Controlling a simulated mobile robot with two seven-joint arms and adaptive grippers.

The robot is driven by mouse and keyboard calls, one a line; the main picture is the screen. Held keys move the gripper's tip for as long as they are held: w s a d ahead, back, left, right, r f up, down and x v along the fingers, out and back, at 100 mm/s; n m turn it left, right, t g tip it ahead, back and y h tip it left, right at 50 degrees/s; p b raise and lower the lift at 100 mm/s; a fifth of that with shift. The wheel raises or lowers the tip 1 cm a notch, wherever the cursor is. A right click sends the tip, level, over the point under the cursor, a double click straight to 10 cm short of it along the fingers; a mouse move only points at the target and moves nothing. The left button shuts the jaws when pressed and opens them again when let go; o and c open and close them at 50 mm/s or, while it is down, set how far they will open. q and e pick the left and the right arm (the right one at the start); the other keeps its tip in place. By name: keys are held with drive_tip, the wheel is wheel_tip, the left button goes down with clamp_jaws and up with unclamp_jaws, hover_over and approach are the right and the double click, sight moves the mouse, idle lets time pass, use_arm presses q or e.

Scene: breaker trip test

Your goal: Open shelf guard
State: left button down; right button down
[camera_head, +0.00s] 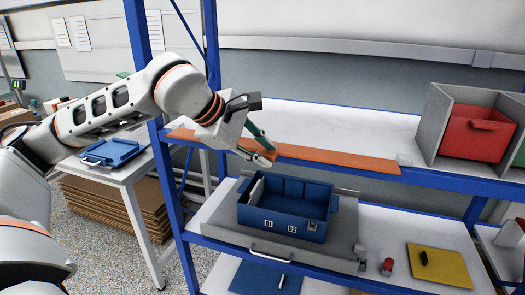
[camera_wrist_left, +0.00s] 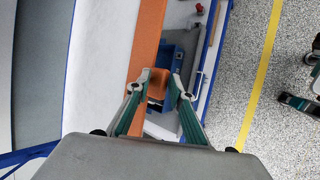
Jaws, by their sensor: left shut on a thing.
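The shelf guard is a long orange bar (camera_head: 335,158) lying along the front of the upper shelf (camera_head: 340,125). In the left wrist view the orange bar (camera_wrist_left: 149,35) runs from the top edge down to my gripper. My left gripper (camera_head: 264,150) is at the bar's middle-left part. In the left wrist view its green-sided fingers (camera_wrist_left: 158,88) are shut on a small orange block, the guard's handle (camera_wrist_left: 158,86), which sticks out from the bar. The fingers partly hide the handle in the head view.
A blue bin (camera_head: 285,211) sits on a grey tray (camera_head: 225,228) on the shelf below. A red bin (camera_head: 475,136) stands in a grey housing at the right. A yellow plate (camera_head: 438,265) lies lower right. A blue post (camera_head: 165,165) stands left of the gripper.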

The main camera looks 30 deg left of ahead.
use_arm(q)
drive_tip(key=shift+s+f+g, duration=0.2)
drive_tip(key=shift+f+g, duration=0.1)
drive_tip(key=shift+f, duration=0.8)
use_arm(e)
drive_tip(key=shift+s+f, duration=0.2)
drive_tip(key=shift+f, duration=0.05)
use_arm(q)
drive_tip(key=c, duration=2.1)
unclamp_jaws()
drive_tip(key=shift+d, duration=0.1)
drive_tip(key=shift+w, duration=0.15)
use_arm(e)
drive_tip(key=shift+w, duration=0.1)
drive_tip(key=shift+d, duration=0.1)
use_arm(q)
drive_tip(key=v, duration=1.2)
drive_tip(key=shift+w+r, duration=0.1)
drive_tip(key=shift+r, duration=0.4)
use_arm(e)
drive_tip(key=shift+w+r, duration=0.1)
drive_tip(key=shift+w, duration=0.15)
